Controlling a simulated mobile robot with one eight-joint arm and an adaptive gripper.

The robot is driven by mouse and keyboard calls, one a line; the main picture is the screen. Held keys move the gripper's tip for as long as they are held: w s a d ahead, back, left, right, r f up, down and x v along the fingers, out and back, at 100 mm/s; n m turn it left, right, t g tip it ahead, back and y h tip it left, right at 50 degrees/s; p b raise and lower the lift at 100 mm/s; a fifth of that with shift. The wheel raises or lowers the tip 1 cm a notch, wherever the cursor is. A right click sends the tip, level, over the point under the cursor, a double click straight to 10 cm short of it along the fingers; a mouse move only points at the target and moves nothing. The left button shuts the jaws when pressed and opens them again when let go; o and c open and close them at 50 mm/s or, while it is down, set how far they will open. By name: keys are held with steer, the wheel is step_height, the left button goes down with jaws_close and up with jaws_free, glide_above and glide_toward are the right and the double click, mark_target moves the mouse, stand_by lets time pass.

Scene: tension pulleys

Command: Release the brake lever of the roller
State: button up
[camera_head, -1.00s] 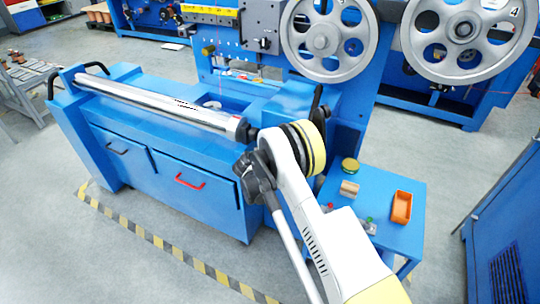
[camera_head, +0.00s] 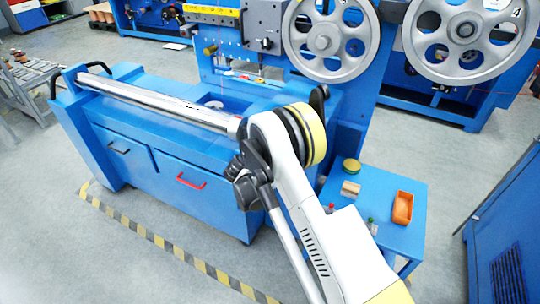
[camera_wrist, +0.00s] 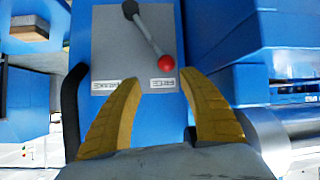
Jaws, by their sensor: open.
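The brake lever (camera_wrist: 148,36) shows in the wrist view as a grey rod with a black pivot and a red ball knob (camera_wrist: 165,62). It lies over a grey plate (camera_wrist: 112,50) with two upside-down labels, and its knob is close to the right-hand label. My gripper (camera_wrist: 163,78) is open, its two yellow fingers pointing towards the plate. The knob appears between the fingertips, slightly beyond them; I cannot tell whether they touch. The roller (camera_head: 160,103) is a long metal cylinder on the blue bench in the head view. There, my arm hides the lever.
A black curved handle (camera_wrist: 70,105) stands beside the left finger. Blue machine housing (camera_wrist: 225,45) rises at the right, with the roller end (camera_wrist: 300,122) below it. A blue side table (camera_head: 350,210) carries an orange bin (camera_head: 402,208). Large spoked wheels (camera_head: 325,42) stand behind.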

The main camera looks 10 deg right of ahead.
steer(key=v, duration=0.5)
stand_by(0.3)
steer(key=s+d+r+n+g+y, duration=0.1)
steer(key=s+d+r, duration=0.3)
steer(key=s+r, duration=0.45)
steer(key=s+d+r+n+g+y, duration=0.15)
steer(key=s+d+r, duration=0.3)
steer(key=r, duration=0.75)
steer(key=s+r+n+y, duration=0.1)
steer(key=s+r, duration=0.1)
steer(key=s, duration=1)
steer(key=s+r+n+y, duration=0.1)
steer(key=s+r+y, duration=0.1)
steer(key=s, duration=1.1)
steer(key=shift+s+d, duration=0.3)
steer(key=shift+d, duration=0.05)
steer(key=shift+y, duration=0.25)
